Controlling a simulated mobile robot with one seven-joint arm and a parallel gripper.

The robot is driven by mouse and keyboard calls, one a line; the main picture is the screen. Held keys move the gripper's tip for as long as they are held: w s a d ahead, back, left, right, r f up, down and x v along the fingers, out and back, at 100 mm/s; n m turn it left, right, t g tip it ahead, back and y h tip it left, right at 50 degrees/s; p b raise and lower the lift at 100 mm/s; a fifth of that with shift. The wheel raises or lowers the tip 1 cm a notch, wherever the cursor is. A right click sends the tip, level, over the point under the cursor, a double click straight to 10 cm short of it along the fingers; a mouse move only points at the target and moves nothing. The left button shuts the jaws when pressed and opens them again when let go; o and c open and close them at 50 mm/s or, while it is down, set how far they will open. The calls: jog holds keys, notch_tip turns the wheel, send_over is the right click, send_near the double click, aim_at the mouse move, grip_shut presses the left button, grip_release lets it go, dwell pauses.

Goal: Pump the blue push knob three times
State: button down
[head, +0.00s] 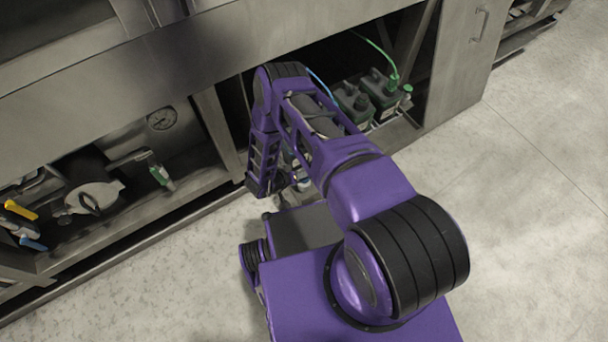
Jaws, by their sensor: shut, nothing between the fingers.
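I cannot make out the blue push knob in the head view; my arm covers part of the open bay it reaches into. My gripper (299,182) is small and mostly hidden, at the low end of my arm near the front of the bay. It is shut, with nothing held that I can see. Whether it touches anything cannot be told.
Dark green canisters (383,92) with green and blue hoses stand in the bay, right of my arm. The left bay holds a round gauge (161,119), a grey round fitting (95,197), and yellow (20,210) and blue (33,244) lever handles. The floor at right is clear.

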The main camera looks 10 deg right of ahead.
jog(key=shift+f, duration=0.6)
dwell(0.4)
jog(key=shift+r, duration=0.15)
jog(key=shift+r+p, duration=0.9)
jog(key=shift+r, duration=0.65)
notch_tip(320, 180, up, 5)
jog(key=p, duration=0.3)
dwell(0.4)
